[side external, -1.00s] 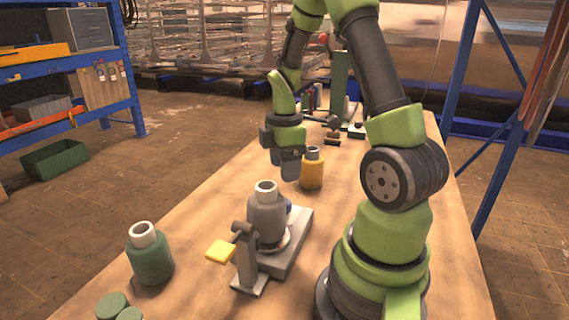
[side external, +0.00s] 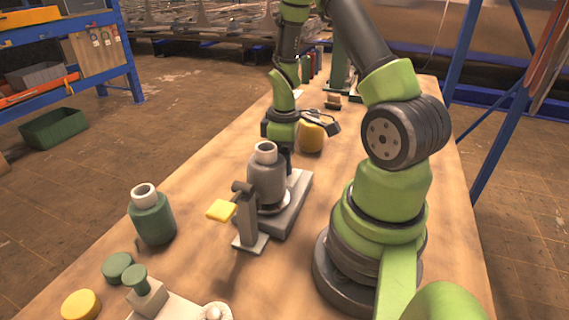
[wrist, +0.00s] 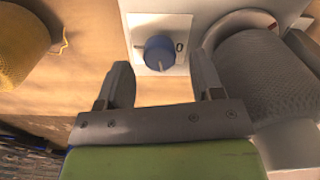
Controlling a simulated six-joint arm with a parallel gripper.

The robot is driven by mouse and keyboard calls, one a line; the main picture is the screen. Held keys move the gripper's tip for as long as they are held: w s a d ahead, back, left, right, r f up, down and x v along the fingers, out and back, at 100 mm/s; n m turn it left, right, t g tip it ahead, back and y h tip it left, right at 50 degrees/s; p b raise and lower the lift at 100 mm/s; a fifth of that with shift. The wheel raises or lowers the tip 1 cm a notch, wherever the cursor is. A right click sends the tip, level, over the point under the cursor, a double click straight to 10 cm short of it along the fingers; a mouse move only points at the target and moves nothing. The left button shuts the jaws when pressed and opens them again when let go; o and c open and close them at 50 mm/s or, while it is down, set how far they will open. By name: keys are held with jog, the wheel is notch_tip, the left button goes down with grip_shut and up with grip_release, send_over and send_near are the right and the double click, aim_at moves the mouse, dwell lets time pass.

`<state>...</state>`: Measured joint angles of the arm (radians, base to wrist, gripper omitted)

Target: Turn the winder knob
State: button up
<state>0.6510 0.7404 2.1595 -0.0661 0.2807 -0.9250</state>
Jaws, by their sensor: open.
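The blue winder knob (wrist: 159,53) shows in the wrist view on a white plate with a small dark mark beside it. A pale pointer line runs on its face. My gripper (wrist: 162,75) is open, with one finger to each side just short of the knob; I cannot tell if either touches it. In the side view the winder (side external: 292,205) carries a grey spool (side external: 266,180), also in the wrist view (wrist: 255,75). There my gripper (side external: 288,160) is behind the spool, and the knob is hidden.
A yellow spool (side external: 311,140) stands just behind my gripper. A green spool (side external: 152,218) is to the left. A yellow disc (side external: 81,305) lies at the front left.

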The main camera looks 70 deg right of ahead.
jog(key=shift+f, duration=1.35)
jog(key=c, duration=0.9)
jog(key=m, duration=0.4)
jog(key=shift+m, duration=0.4)
jog(key=o, duration=0.9)
jog(key=shift+r, duration=0.1)
notch_tip(320, 180, up, 10)
jog(key=shift+f, duration=0.1)
